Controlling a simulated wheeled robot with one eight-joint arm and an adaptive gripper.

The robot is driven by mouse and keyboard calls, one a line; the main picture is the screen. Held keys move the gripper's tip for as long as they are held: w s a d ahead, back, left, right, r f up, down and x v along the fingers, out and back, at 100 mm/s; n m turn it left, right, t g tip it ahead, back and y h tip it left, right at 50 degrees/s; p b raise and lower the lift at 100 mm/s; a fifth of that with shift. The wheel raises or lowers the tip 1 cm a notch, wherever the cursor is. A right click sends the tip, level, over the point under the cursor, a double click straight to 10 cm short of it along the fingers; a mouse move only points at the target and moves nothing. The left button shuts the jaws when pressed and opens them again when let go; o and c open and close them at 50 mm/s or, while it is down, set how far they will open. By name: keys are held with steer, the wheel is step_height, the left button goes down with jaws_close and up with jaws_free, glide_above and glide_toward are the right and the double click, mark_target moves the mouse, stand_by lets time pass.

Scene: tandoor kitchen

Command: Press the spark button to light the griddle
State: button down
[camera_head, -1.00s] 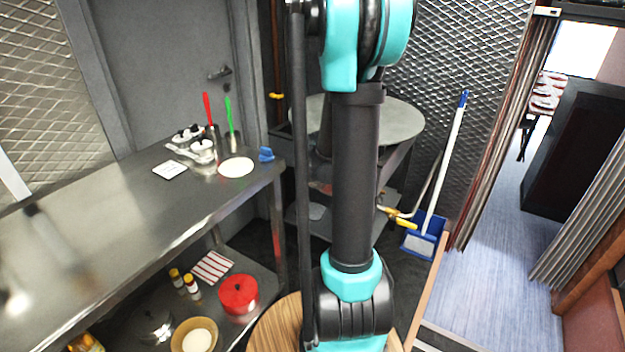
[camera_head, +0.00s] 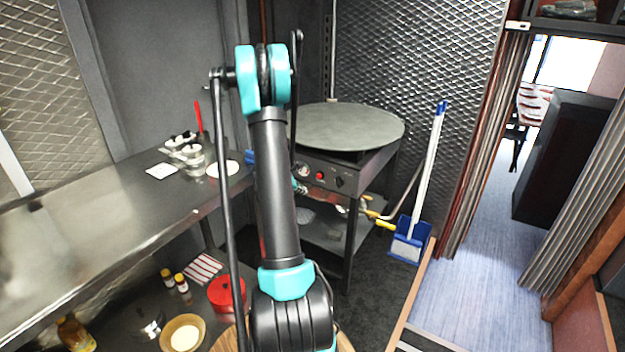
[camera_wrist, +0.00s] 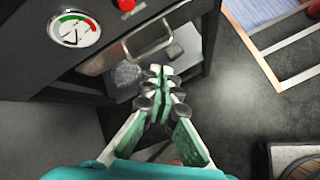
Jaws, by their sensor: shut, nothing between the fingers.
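The griddle (camera_head: 350,127) is a round dark plate on a black stand at the back, in the head view. In the head view my arm hides most of my gripper.
A steel counter (camera_head: 90,215) runs along the left. A metal handle bar (camera_wrist: 150,36) lies under the panel in the wrist view. A blue dustpan (camera_head: 408,243) with a broom stands right of the griddle. The floor before the griddle is partly clear.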

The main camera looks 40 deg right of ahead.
steer(key=w+d, duration=0.3)
steer(key=d, duration=0.5)
steer(key=shift+w, duration=0.2)
steer(key=shift+d, duration=0.2)
stand_by(1.5)
steer(key=shift+w+d, duration=0.15)
steer(key=shift+d, duration=0.1)
steer(key=shift+w+d, duration=0.2)
steer(key=shift+d, duration=0.3)
stand_by(0.8)
steer(key=shift+a, duration=0.1)
steer(key=shift+s+a, duration=0.4)
steer(key=shift+a, duration=0.35)
steer(key=shift+s+a, duration=0.3)
steer(key=shift+a, duration=0.5)
steer(key=shift+s+a, duration=0.35)
steer(key=shift+a, duration=0.4)
steer(key=shift+s+a, duration=0.3)
steer(key=shift+a, duration=0.5)
